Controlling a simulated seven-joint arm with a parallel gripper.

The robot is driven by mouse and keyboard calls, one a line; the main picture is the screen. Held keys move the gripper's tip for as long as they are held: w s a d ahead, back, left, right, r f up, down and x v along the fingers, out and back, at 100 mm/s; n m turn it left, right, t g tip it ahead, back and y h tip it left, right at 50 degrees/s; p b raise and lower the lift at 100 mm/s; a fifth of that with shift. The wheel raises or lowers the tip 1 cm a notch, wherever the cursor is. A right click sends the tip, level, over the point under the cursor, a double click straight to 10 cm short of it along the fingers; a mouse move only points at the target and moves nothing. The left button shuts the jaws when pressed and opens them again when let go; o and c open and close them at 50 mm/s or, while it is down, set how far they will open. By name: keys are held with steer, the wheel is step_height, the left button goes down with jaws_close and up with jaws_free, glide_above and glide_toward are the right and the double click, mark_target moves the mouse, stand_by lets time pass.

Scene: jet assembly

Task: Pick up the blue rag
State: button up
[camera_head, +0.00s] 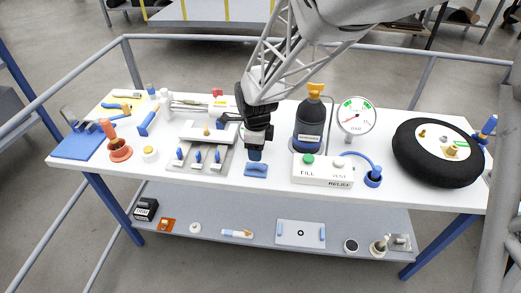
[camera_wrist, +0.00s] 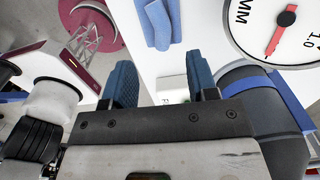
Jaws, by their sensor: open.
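The blue rag (camera_head: 256,170) lies as a small folded bundle on the white tabletop, near its front edge and left of the fill panel. My gripper (camera_head: 255,155) points down just above and behind the rag in the head view. In the wrist view my gripper (camera_wrist: 161,88) shows two dark blue fingers spread apart, with nothing held between them. A blue folded shape (camera_wrist: 158,24), which looks like the rag, lies beyond the fingertips at the top of the wrist view.
The fill and relief panel (camera_head: 322,170), a dark bottle (camera_head: 309,128) and a pressure gauge (camera_head: 356,116) stand right of my gripper. A tray with blue-tipped parts (camera_head: 199,157) is to the left. A wheel (camera_head: 437,152) lies at the right end.

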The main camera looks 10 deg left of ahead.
mark_target(258, 164)
steer(key=shift+f, duration=1)
steer(key=shift+f, duration=0.15)
steer(key=shift+d+f, duration=0.1)
steer(key=shift+f, duration=2.4)
jaws_close()
steer(key=shift+r, duration=0.15)
